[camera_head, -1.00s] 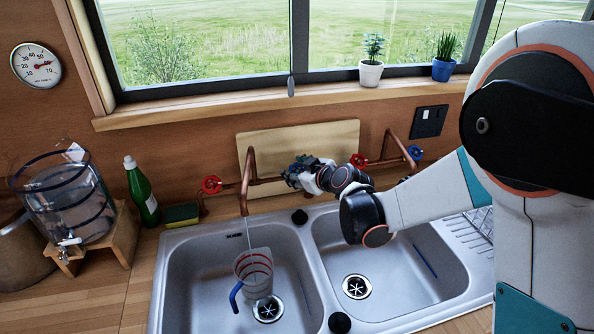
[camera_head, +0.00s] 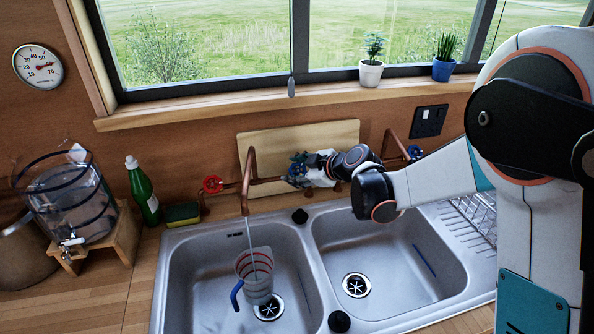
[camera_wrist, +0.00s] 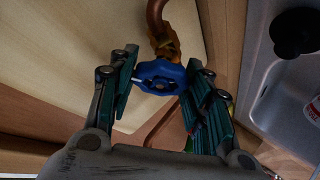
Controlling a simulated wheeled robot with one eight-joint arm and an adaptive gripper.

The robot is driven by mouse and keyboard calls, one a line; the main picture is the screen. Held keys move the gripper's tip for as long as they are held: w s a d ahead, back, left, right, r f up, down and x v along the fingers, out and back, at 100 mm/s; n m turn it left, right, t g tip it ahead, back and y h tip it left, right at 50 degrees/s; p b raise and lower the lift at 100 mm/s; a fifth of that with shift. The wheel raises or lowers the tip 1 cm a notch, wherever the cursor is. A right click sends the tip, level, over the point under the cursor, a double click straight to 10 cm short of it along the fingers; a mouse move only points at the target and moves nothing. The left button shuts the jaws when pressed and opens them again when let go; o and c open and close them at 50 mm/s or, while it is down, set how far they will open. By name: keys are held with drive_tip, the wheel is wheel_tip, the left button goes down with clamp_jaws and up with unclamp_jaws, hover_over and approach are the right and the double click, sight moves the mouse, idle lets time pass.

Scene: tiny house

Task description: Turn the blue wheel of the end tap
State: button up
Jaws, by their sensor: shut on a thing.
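The blue wheel (camera_wrist: 158,76) sits on a brass valve (camera_wrist: 165,42) of the left copper tap (camera_head: 247,185), at its right side. My gripper (camera_wrist: 163,68) is shut on this wheel, with one finger on each side of its rim. In the head view my gripper (camera_head: 299,170) is at the valve and largely hides the wheel. The left tap's red wheel (camera_head: 213,184) is free. A second blue wheel (camera_head: 415,152) is on the right copper tap (camera_head: 396,140). A thin water stream runs from the left spout into a measuring jug (camera_head: 254,268).
The jug with a blue handle stands in the left basin (camera_head: 200,270). The right basin (camera_head: 385,250) is empty. A wooden board (camera_head: 300,137) leans behind the taps. A green bottle (camera_head: 142,195) and sponge (camera_head: 183,213) stand at left.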

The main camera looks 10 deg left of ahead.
drive_tip(key=o, duration=1.1)
drive_tip(key=shift+d, duration=0.1)
drive_tip(key=v, duration=1.1)
drive_tip(key=shift+s+d+r, duration=0.2)
drive_tip(key=shift+s+d, duration=0.05)
